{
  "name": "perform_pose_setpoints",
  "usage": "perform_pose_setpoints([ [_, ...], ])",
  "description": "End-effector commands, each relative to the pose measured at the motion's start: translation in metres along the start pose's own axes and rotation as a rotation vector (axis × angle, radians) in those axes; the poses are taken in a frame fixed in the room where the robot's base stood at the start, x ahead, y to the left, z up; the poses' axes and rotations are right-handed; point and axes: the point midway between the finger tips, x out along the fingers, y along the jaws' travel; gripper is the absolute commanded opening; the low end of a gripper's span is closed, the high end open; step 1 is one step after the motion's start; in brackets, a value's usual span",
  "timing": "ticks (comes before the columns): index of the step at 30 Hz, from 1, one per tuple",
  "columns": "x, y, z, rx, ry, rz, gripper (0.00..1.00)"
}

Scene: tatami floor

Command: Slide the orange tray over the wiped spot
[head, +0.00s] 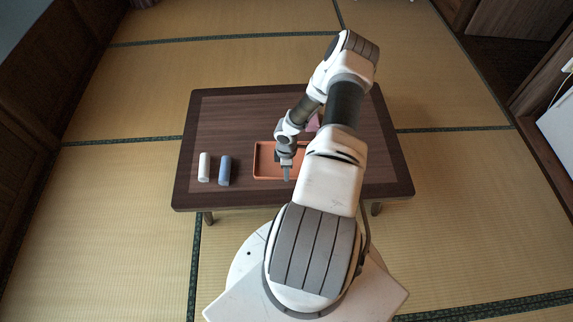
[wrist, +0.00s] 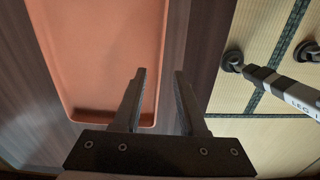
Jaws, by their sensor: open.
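The orange tray (head: 264,162) lies on the dark wooden low table, near its front edge and partly hidden behind my arm. It also fills the upper left of the wrist view (wrist: 105,60) and looks empty where it shows. My gripper (head: 287,175) is over the tray's front part in the head view. In the wrist view my gripper (wrist: 161,74) is open, with one finger over the tray's inside and the other beyond its rim. The tray's side wall runs between the fingers in the picture; I cannot tell whether they touch it. I cannot make out a wiped spot.
A white cylinder (head: 204,167) and a blue cylinder (head: 224,170) are on the table (head: 235,115) left of the tray. A pink thing (head: 312,124) shows partly behind my arm. The table's back left and right side look clear. Tatami floor surrounds the table.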

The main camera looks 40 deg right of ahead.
Motion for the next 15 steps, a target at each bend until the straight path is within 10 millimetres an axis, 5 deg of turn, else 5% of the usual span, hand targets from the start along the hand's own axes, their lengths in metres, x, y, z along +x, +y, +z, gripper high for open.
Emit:
perform_pose_setpoints([
  [6, 0.026, 0.0, -0.001, 0.0, 0.001, 0.001, 0.41],
  [15, 0.03, 0.0, 0.0, 0.0, 0.001, 0.001, 0.41],
])
